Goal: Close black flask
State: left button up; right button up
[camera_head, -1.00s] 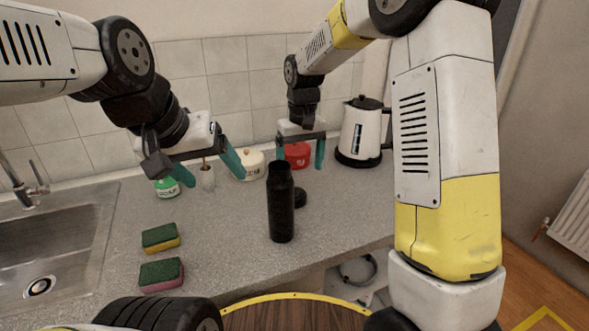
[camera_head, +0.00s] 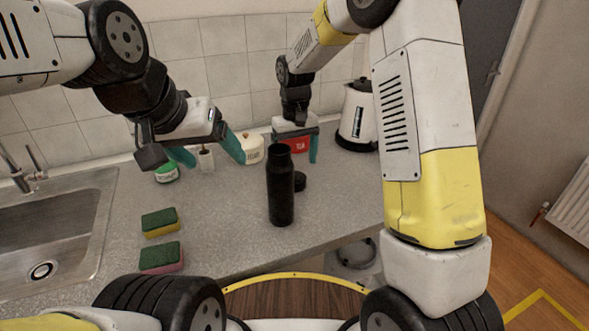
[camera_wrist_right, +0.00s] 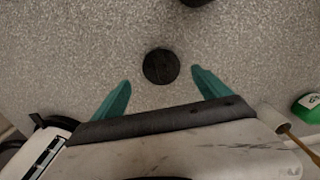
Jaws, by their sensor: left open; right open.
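The black flask (camera_head: 281,190) stands upright and without its cap on the counter in the head view. Its round black cap (camera_head: 299,181) lies on the counter just behind and right of it. In the right wrist view the cap (camera_wrist_right: 161,66) sits ahead of and between the fingertips, and a dark edge at the top may be the flask. My right gripper (camera_head: 294,160) is open and empty above the counter behind the flask; its teal fingers also show in the wrist view (camera_wrist_right: 160,88). My left gripper (camera_head: 217,158) is open and empty, left of the flask.
A white kettle (camera_head: 357,118) stands at the back right. A red jar (camera_head: 296,145), a cream jar (camera_head: 251,150) and a green jar (camera_head: 167,172) stand along the back. Two sponges (camera_head: 159,222) lie at the left by the sink (camera_head: 50,235).

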jog(key=shift+f, duration=0.1)
jog(key=f, duration=0.5)
jog(key=shift+s+a, duration=0.1)
jog(key=shift+s, duration=0.1)
jog(key=c, duration=1.4)
